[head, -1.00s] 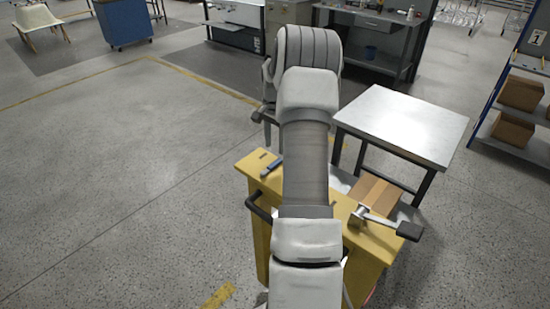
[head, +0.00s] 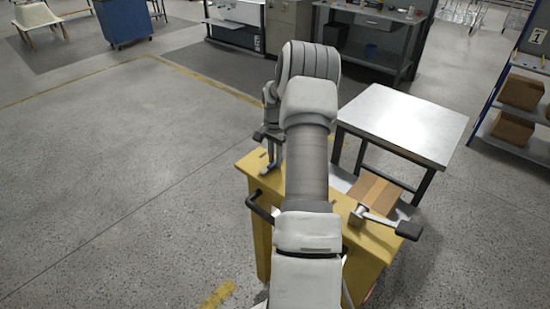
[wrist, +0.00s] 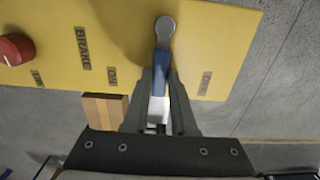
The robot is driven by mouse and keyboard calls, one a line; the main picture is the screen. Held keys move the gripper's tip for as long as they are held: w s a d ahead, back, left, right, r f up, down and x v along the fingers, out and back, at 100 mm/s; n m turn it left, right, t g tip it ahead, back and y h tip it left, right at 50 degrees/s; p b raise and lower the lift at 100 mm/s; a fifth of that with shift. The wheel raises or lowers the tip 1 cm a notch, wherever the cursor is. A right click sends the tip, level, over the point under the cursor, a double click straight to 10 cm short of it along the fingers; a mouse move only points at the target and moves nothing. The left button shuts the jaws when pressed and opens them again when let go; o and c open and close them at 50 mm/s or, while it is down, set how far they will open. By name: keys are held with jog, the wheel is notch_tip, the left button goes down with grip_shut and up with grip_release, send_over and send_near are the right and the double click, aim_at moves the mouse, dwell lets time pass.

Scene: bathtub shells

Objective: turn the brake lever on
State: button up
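The blue-handled lever (wrist: 161,75) sits on the yellow panel, with a round grey pivot at its upper end. It lies between the fingers of my gripper (wrist: 160,80), which look open with narrow gaps beside it; firm contact does not show. The panel carries the word BRAKE (wrist: 83,47), an ON label (wrist: 112,76) left of the lever and another label (wrist: 206,83) to its right, hard to read. In the head view my gripper (head: 272,160) is low at the left end of the yellow cart (head: 250,163); the lever there is mostly hidden.
A red knob (wrist: 15,49) stands on the panel. A second lever with a black grip (head: 408,230) sticks out at the cart's right end. A cardboard box (head: 376,190) and a metal-topped table (head: 405,120) are behind it. The floor at left is clear.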

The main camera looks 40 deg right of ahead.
grip_shut()
dwell(0.9)
